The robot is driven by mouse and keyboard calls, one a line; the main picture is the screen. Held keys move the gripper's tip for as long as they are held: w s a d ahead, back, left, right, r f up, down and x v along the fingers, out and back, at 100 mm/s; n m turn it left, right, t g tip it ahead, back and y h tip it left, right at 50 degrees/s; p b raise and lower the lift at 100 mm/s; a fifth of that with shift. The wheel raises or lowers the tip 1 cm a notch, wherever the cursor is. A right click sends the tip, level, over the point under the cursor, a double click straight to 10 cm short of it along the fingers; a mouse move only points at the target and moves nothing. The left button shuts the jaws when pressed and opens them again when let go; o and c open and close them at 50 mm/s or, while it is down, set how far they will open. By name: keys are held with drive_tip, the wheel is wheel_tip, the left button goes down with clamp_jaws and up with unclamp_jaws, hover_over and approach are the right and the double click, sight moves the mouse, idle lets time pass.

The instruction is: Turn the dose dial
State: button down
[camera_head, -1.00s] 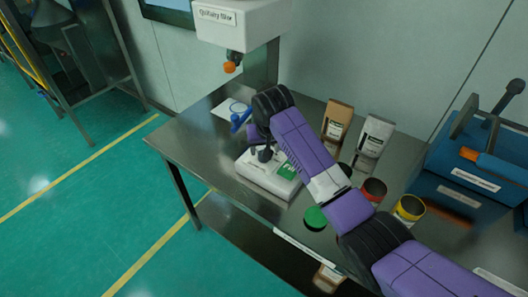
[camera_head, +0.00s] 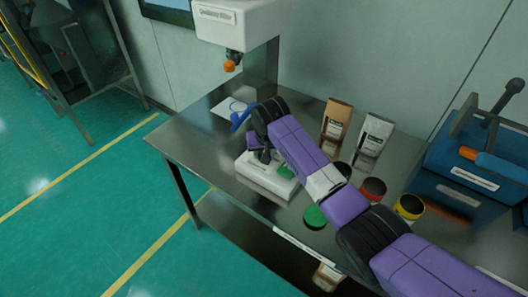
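I cannot pick out a part that is clearly labelled as the dose dial. A white filler unit (camera_head: 240,22) with a printed label hangs over the back of the table, and a small orange knob-like part (camera_head: 230,66) sits below it. A low white device (camera_head: 262,180) with a green patch stands on the table. My gripper (camera_head: 264,157) is the dark end of the purple arm, over the back of this device. My own arm covers part of it, so I cannot see its fingers or whether it touches anything.
The steel table (camera_head: 205,150) is bare at its left end, apart from a white sheet (camera_head: 228,108) and a blue part (camera_head: 240,121). Brown (camera_head: 336,122) and white (camera_head: 373,138) bags stand behind my arm. Green (camera_head: 314,217), red (camera_head: 373,189) and yellow (camera_head: 409,207) round containers and a blue toolbox (camera_head: 465,165) lie right.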

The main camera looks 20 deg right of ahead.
drive_tip(key=shift+n, duration=0.4)
drive_tip(key=n+y, duration=0.1)
drive_tip(key=n, duration=0.3)
drive_tip(key=shift+d+y, duration=0.2)
drive_tip(key=shift+y, duration=0.2)
drive_tip(key=n+b, duration=0.1)
drive_tip(key=n, duration=0.1)
drive_tip(key=n+y+b, duration=0.1)
drive_tip(key=n, duration=0.1)
drive_tip(key=shift+w+d+f+n+g+y, duration=0.1)
drive_tip(key=shift+w+f+n+g+y, duration=0.05)
drive_tip(key=shift+n+g+y, duration=0.2)
drive_tip(key=n+g+b, duration=0.1)
drive_tip(key=n+b, duration=0.1)
drive_tip(key=b, duration=0.1)
drive_tip(key=n+y+b, duration=0.1)
drive_tip(key=n+b, duration=0.2)
drive_tip(key=shift+w+f+g+b, duration=0.1)
drive_tip(key=shift+f+g+b, duration=0.05)
drive_tip(key=shift+g+b, duration=0.25)
drive_tip(key=n+b, duration=0.2)
drive_tip(key=b, duration=0.1)
drive_tip(key=shift+g+y, duration=0.25)
drive_tip(key=shift+g, duration=0.1)
drive_tip(key=shift+r+n+b, duration=0.25)
drive_tip(key=shift+n+b, duration=0.5)
drive_tip(key=shift+b, duration=0.1)
drive_tip(key=shift+g, duration=0.3)
